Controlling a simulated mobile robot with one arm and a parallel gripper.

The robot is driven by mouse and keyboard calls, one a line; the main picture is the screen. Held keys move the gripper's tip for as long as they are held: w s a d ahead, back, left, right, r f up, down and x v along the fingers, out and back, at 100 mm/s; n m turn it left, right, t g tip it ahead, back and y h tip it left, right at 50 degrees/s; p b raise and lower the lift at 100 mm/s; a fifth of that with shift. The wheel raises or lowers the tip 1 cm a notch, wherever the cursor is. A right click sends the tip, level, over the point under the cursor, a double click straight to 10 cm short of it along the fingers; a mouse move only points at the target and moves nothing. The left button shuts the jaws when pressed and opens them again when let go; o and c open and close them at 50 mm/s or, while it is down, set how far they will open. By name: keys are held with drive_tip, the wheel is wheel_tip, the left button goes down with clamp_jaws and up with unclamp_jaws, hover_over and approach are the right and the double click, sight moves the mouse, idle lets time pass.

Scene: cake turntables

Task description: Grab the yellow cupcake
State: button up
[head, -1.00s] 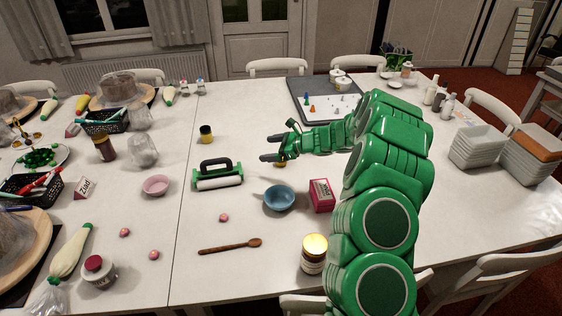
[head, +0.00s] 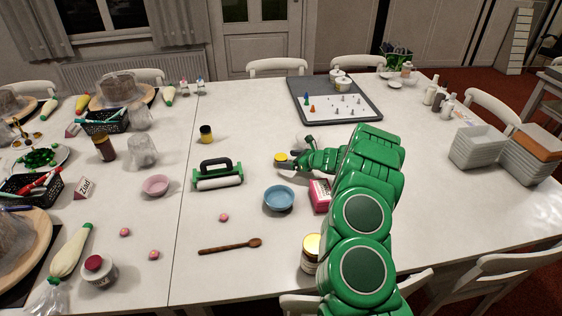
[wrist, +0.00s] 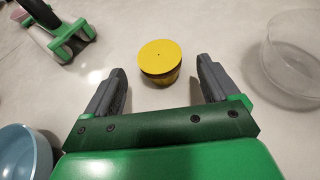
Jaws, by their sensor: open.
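The yellow cupcake (head: 281,157) stands on the white table, small in the head view. In the wrist view the yellow cupcake (wrist: 160,60) is a short upright round shape with a flat yellow top and darker side. My gripper (head: 284,164) is low over the table, just right of and nearer than the cupcake in the head view. In the wrist view my gripper (wrist: 162,75) is open and empty. The cupcake lies ahead, centred between the two fingers at about their tips, and neither finger appears to touch it.
A blue bowl (head: 279,198) and a red box (head: 320,196) stand near my arm. A green-framed tool with a black handle (head: 217,175) lies to the left. A clear round container (wrist: 292,58) is close to my right finger.

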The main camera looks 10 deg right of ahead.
sight(284, 158)
drive_tip(key=shift+x, duration=2.6)
drive_tip(key=shift+r, duration=0.1)
drive_tip(key=c, duration=1.1)
drive_tip(key=shift+c, duration=0.2)
